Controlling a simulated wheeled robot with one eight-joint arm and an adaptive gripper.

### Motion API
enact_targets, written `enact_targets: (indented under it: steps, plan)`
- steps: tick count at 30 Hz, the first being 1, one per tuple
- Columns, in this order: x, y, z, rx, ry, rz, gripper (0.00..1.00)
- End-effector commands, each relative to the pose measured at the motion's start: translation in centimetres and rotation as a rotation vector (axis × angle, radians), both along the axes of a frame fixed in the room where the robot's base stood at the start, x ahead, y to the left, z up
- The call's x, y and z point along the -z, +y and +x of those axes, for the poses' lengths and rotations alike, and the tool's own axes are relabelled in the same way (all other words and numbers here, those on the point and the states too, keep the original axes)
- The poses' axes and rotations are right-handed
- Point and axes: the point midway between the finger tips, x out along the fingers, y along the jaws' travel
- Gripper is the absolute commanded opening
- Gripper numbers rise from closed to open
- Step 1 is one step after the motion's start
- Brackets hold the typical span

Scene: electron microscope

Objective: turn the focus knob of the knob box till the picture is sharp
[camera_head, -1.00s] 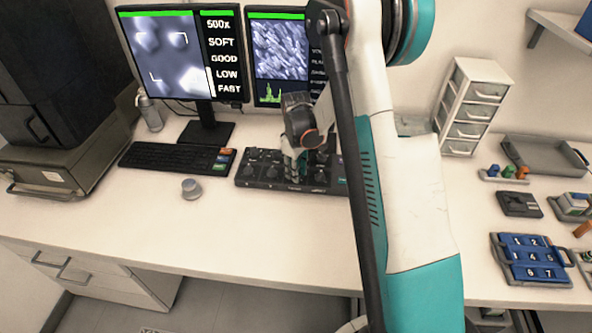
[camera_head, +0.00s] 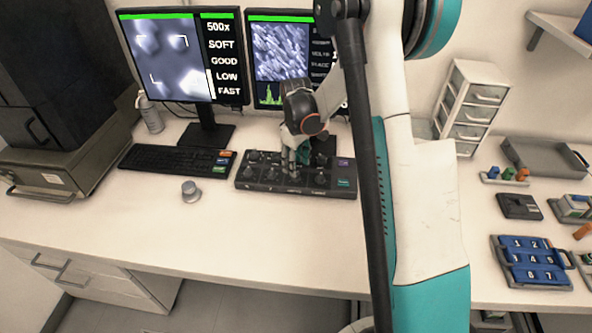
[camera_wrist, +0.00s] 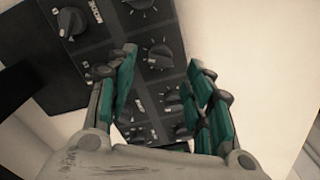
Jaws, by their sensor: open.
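The dark knob box (camera_head: 258,187) lies on the desk in front of the monitors, with several black knobs on its top. My gripper (camera_head: 292,163) hangs over the middle of the box. In the wrist view my gripper (camera_wrist: 158,85) is open, its green-padded fingers apart over the box. A black knob (camera_wrist: 161,56) shows just beyond the fingertips, and another knob (camera_wrist: 72,22) lies farther left. Which one is the focus knob is too small to read. The left monitor (camera_head: 165,55) shows a blurred grey picture with the words 500x, SOFT, GOOD, LOW and FAST.
A second monitor (camera_head: 280,65) stands behind the box. A keyboard (camera_head: 165,159) and a small grey cylinder (camera_head: 191,191) are to the left. A drawer unit (camera_head: 470,108), a grey tray (camera_head: 541,157) and a blue numbered holder (camera_head: 531,262) are at right. The front desk is clear.

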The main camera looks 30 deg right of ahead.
Motion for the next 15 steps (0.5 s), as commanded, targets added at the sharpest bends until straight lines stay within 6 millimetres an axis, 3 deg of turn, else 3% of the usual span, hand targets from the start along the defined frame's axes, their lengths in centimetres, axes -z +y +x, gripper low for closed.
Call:
enact_targets:
  steps: [6,15]
  plan:
    - [-4.4,0.0,-0.1,0.0,0.0,0.0,0.47]
    - [-7.2,0.0,0.0,0.0,0.0,0.0,0.47]
